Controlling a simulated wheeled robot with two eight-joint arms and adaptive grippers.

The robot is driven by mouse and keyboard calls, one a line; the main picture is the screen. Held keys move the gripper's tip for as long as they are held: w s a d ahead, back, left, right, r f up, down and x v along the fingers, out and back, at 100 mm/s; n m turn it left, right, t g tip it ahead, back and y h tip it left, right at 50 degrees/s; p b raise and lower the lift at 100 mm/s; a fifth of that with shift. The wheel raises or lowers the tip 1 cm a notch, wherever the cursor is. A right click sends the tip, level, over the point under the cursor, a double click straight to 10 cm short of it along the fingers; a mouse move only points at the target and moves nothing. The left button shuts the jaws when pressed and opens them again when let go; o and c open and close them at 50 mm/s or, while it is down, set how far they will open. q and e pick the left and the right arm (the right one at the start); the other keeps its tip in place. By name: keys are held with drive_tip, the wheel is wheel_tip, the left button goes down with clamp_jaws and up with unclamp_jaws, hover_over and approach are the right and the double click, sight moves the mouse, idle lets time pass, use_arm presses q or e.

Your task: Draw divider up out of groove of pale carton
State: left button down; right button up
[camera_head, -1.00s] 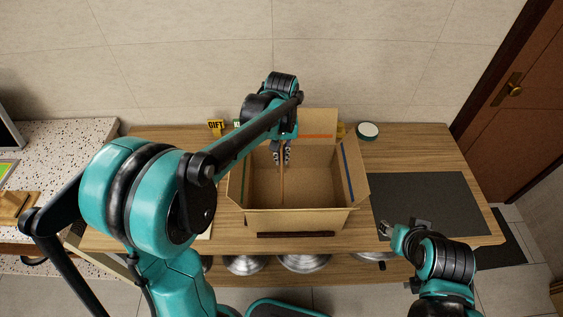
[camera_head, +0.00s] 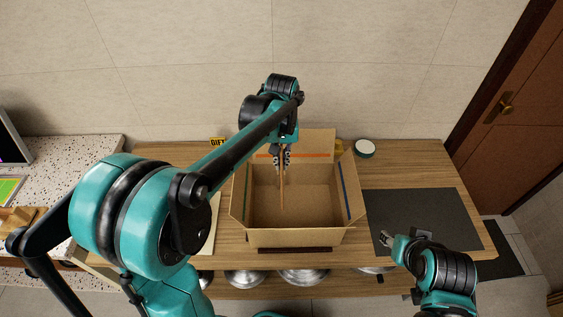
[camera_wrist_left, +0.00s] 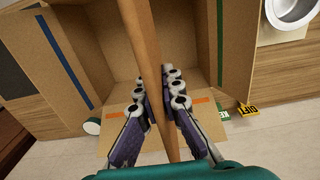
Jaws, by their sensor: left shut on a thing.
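The pale carton (camera_head: 295,238) stands open on the wooden table, flaps spread, and shows around the divider in the left wrist view (camera_wrist_left: 100,45). The divider (camera_head: 282,192) is a thin brown board seen nearly edge-on over the carton's interior. My left gripper (camera_head: 282,158) is shut on its upper part, with one finger on each side in the left wrist view (camera_wrist_left: 158,95). I cannot tell whether the divider's lower edge is clear of the groove. My right gripper (camera_head: 387,239) is over the dark mat, away from the carton; its jaw opening is too small to judge.
The dark mat (camera_head: 425,212) lies right of the carton. A round white-topped container (camera_head: 365,148) stands behind. A yellow GIFT sign (camera_head: 217,142) is at the back left. Metal cookware (camera_head: 303,277) sits on the shelf below. A dark bar (camera_head: 295,250) lies at the carton's front.

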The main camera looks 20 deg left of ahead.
sight(282, 152)
use_arm(q)
drive_tip(key=shift+r+p, duration=1.45)
drive_tip(key=shift+r, duration=0.7)
drive_tip(key=shift+f, duration=0.1)
